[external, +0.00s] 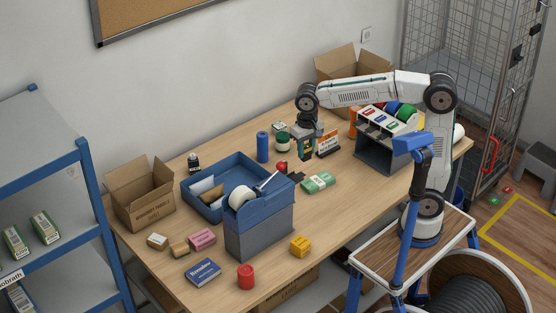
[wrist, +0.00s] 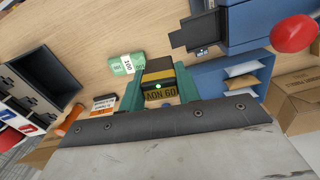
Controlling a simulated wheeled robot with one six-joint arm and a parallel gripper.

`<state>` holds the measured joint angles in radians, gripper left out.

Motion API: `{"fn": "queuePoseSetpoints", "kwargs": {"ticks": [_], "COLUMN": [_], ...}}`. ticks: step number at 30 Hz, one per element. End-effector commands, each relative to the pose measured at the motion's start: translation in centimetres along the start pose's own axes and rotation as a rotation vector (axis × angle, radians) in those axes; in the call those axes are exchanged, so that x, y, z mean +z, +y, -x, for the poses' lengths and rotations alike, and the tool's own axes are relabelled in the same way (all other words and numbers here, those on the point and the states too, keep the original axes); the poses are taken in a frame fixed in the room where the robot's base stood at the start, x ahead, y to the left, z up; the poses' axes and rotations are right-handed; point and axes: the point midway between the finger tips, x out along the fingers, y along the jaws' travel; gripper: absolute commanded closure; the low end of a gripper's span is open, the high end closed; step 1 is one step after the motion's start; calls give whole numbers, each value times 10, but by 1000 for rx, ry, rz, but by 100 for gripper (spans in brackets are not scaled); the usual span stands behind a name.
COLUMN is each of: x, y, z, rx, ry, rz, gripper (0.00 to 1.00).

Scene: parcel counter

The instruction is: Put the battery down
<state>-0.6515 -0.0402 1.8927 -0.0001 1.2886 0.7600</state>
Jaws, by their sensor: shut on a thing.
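The battery (wrist: 160,78) is a dark block with a yellow band and yellow lettering. In the wrist view it sits between the two teal fingers of my gripper (wrist: 160,90), which is shut on it. In the external view my gripper (external: 305,142) points down over the back middle of the table, with the battery (external: 305,154) showing dark and yellow between the fingers. I cannot tell whether its underside touches the table (external: 345,195). The fingers hide part of its sides.
A green-and-white pack (external: 318,182) lies in front, and an orange-and-white box (external: 327,143) stands close right. A green jar (external: 282,142) and blue cylinder (external: 262,147) stand left. A blue tray (external: 190,203) is farther left; a compartment rack (external: 372,158) is right. The table's front right is clear.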

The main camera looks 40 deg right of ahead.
Motion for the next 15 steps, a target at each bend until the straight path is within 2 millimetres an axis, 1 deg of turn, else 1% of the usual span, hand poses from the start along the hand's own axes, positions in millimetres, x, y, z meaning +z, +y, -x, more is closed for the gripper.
{"fn": "queuePoseSetpoints", "kwargs": {"ticks": [1, 2, 5, 6, 8, 9, 11, 12, 15], "x": [-20, -32, -76, -95, -124, -143, -170, -186, -220], "y": [6, 9, 26, 36, 52, 64, 83, 97, 129], "z": [0, 1, 3, 3, 4, 3, 3, 2, 0], "rx": [2, 1, 1, 1, 1, 2, 2, 2, 1], "ry": [-1, -1, -1, -1, -1, -2, -2, -2, 0], "rz": [-42, -65, -156, -195, -256, -296, -355, -393, -474], "gripper": [92, 92, 92, 92, 92, 92, 92, 92, 92]}}
